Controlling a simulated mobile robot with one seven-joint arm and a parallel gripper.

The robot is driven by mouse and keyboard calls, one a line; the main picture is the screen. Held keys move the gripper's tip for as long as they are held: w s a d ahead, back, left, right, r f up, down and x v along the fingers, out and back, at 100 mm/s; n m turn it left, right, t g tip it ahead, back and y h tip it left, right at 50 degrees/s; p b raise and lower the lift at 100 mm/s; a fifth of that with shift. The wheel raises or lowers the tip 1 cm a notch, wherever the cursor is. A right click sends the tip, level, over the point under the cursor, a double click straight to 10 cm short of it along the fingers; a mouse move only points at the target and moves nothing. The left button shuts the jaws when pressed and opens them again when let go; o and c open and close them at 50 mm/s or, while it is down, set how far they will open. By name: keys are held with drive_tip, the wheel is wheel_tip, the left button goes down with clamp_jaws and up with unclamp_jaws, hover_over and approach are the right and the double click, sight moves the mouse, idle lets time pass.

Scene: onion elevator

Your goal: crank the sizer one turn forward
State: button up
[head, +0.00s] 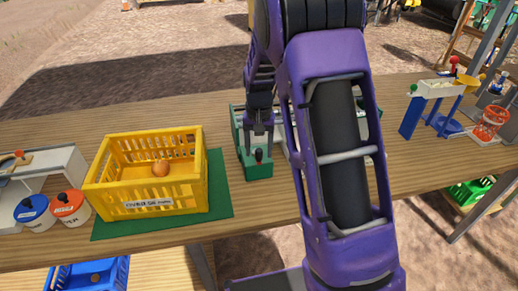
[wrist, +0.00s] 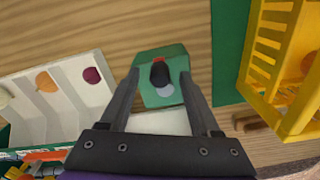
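The sizer (head: 259,172) is a green-framed device on the wooden table, mostly hidden behind my arm in the head view. Its crank knob (head: 258,154) is black and upright, with a little red by it, at the near green end. In the wrist view the knob (wrist: 159,74) shows between my fingertips, above the green end plate (wrist: 165,98). My gripper (head: 258,130) points down at the knob. In the wrist view my gripper (wrist: 160,80) is open, one finger on each side of the knob, with gaps; its height over the knob is hard to tell.
A yellow crate (head: 150,206) with an onion (head: 161,168) stands on a green mat (head: 222,190) left of the sizer. Blue (head: 32,209) and orange (head: 70,207) pots are farther left. A white-and-blue stand (head: 435,90) is at right. A white divided tray (wrist: 70,88) holds onions.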

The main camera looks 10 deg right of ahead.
sight(259, 149)
drive_tip(key=shift+s, duration=0.1)
idle(0.3)
drive_tip(key=shift+r+p, duration=1)
drive_tip(key=shift+r, duration=2.45)
